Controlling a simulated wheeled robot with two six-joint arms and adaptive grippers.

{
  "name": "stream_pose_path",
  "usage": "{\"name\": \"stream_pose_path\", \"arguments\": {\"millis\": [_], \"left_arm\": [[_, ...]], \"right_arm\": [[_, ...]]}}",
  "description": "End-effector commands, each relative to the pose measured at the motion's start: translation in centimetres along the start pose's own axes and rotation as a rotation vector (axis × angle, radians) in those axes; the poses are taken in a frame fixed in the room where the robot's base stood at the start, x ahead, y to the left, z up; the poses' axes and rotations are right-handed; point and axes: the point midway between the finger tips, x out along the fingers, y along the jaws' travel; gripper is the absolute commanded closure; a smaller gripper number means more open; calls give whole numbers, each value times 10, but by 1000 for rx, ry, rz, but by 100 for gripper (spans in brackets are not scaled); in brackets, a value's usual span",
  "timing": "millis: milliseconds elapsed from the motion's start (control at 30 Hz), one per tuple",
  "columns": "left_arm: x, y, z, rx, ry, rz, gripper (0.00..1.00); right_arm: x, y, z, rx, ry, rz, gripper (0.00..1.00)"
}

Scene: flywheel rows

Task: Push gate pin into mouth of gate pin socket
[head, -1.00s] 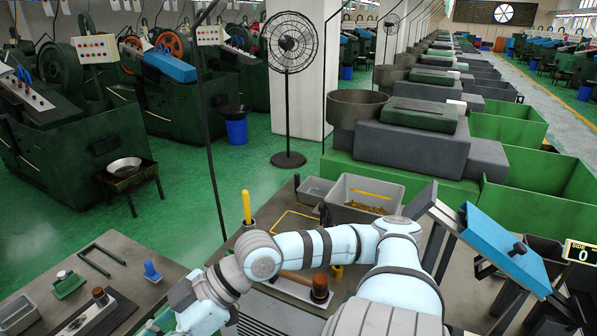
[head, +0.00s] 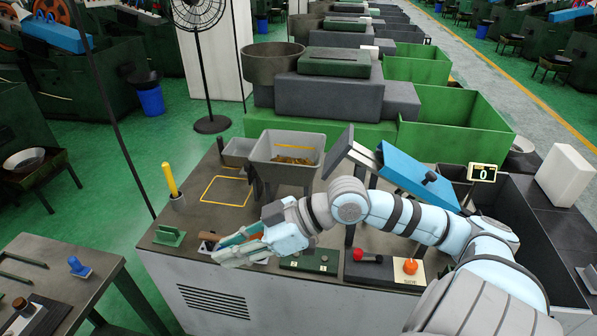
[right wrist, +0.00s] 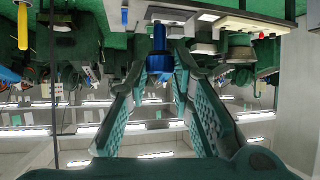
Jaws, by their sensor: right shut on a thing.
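My right gripper (head: 232,252) is low over the front left of the grey bench, its green fingers pointing left. In the right wrist view, its fingers (right wrist: 168,68) close around a blue collared pin (right wrist: 157,42), which I take as the gate pin. In the head view the fingers and hand hide this pin. I cannot tell which bench fitting is the gate pin socket, and no mouth shows clearly. A yellow rod (head: 168,178) stands in a grey sleeve (head: 178,202) at the bench's left edge, apart from the gripper. My left gripper is out of view.
A brown handle (head: 208,236) lies just behind the fingers. A green block (head: 168,236) is left of it. A grey hopper (head: 268,150), a blue chute panel (head: 405,172), a green plate (head: 308,262) and an orange button (head: 410,266) are farther right. A side table (head: 45,262) stands at left.

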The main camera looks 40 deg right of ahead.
Motion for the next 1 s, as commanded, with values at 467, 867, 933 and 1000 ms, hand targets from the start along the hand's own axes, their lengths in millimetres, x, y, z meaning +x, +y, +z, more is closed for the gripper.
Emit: {"name": "stream_pose_path", "arguments": {"millis": [467, 867, 933, 1000], "left_arm": [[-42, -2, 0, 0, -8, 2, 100], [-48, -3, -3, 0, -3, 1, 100], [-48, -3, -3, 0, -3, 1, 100], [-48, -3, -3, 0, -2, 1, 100]], "right_arm": [[-18, 227, 74, 337, 1, 605, 100], [-11, 256, 127, 403, 2, 741, 100], [-11, 256, 127, 402, 2, 740, 100], [-11, 256, 127, 403, 2, 739, 100]]}}
